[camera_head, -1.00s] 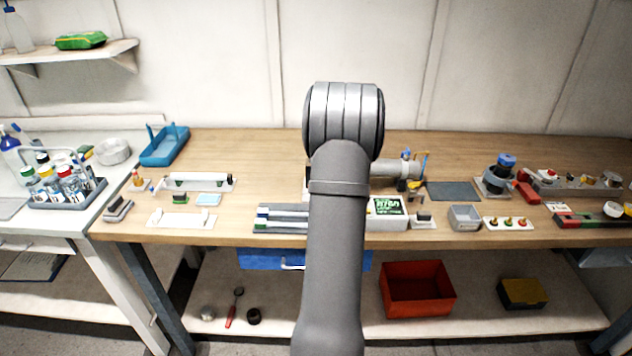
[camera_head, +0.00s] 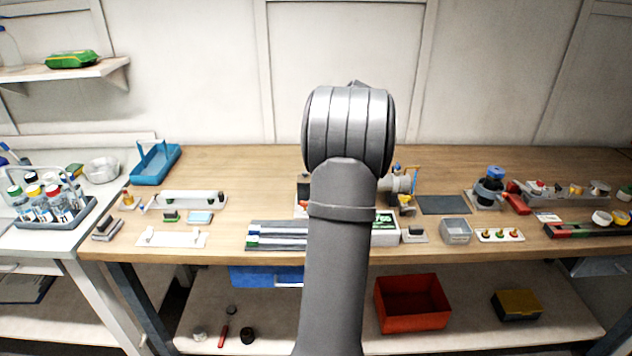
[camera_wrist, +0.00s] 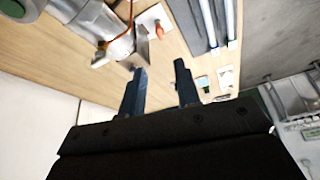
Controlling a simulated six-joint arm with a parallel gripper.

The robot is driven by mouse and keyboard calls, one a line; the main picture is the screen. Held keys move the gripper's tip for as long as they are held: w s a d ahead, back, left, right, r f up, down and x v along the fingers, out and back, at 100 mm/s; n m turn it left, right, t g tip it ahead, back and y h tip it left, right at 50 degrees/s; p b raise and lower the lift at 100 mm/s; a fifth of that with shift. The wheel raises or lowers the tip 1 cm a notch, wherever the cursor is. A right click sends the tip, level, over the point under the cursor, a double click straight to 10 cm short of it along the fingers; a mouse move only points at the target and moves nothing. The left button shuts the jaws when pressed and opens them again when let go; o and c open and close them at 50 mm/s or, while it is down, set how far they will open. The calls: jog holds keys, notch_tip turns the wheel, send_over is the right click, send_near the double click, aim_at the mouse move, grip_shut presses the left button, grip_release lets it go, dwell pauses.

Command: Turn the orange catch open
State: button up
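A small orange piece (camera_head: 304,205), which looks like the catch, shows at the left edge of my arm in the head view. The arm covers what is around it. In the wrist view a small orange piece (camera_wrist: 232,44) lies beside grey rails; I cannot tell if it is the same one. My gripper (camera_wrist: 160,68) is open and empty, its two dark fingers apart. A grey metal cylinder (camera_wrist: 122,46) with an orange cable is beyond the left finger. The gripper is hidden behind the arm in the head view.
Dark rails (camera_head: 278,236) lie at the bench's front edge, left of my arm. A grey cylinder fixture (camera_head: 402,184) and a grey bin (camera_head: 456,231) stand to the right. A blue tray (camera_head: 155,165) is at the back left. Bare bench lies behind the rails.

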jog(key=shift+v, duration=2.05)
jog(key=o, duration=0.5)
jog(key=shift+s, duration=0.1)
jog(key=shift+c, duration=0.2)
jog(key=s+a+m+t+h, duration=0.4)
jog(key=a+m, duration=0.5)
jog(key=m, duration=0.9)
jog(key=shift+g+h, duration=0.3)
jog(key=shift+h, duration=0.4)
jog(key=x, duration=1.1)
jog(key=s+x, duration=0.1)
jog(key=x, duration=0.5)
jog(key=shift+s+a+f, duration=0.15)
jog(key=shift+f, duration=0.05)
jog(key=c, duration=1)
